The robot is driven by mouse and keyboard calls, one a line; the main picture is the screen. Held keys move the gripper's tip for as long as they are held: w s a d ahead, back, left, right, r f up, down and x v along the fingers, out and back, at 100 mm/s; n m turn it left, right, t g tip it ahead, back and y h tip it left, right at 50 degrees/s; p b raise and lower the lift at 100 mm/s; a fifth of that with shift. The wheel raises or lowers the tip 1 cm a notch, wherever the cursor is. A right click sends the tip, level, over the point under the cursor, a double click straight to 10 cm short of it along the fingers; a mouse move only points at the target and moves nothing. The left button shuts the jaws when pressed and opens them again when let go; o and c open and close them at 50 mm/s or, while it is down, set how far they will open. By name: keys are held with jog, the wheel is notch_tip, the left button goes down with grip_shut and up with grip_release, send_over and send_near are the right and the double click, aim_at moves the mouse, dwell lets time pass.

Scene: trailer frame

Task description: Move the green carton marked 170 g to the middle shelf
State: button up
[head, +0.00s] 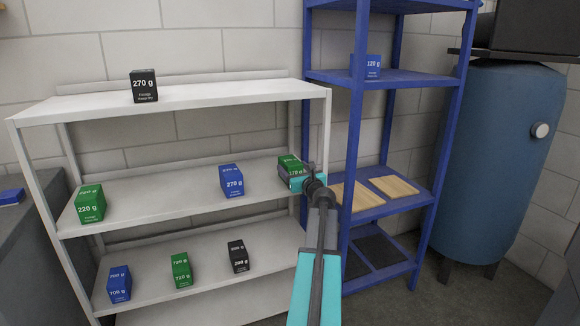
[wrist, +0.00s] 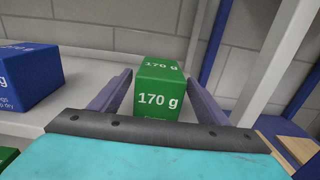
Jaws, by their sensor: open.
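The green carton marked 170 g (head: 288,163) stands at the right end of the middle shelf (head: 160,192) of the white rack, partly hidden by my arm in the head view. In the wrist view the green carton (wrist: 158,92) stands upright between the two fingers of my open gripper (wrist: 160,92), with a gap on the left and a gap on the right. My gripper (head: 303,178) is at the right front edge of that shelf in the head view.
A blue 270 g carton (head: 232,181) stands left of the green one, and a green 220 g carton (head: 90,203) at the shelf's left end. A black 270 g carton (head: 144,86) is on the top shelf. The blue rack's post (head: 354,130) stands close on the right.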

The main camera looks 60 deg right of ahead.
jog(key=shift+v, duration=2.45)
jog(key=shift+r+p, duration=0.15)
jog(key=shift+p, duration=0.2)
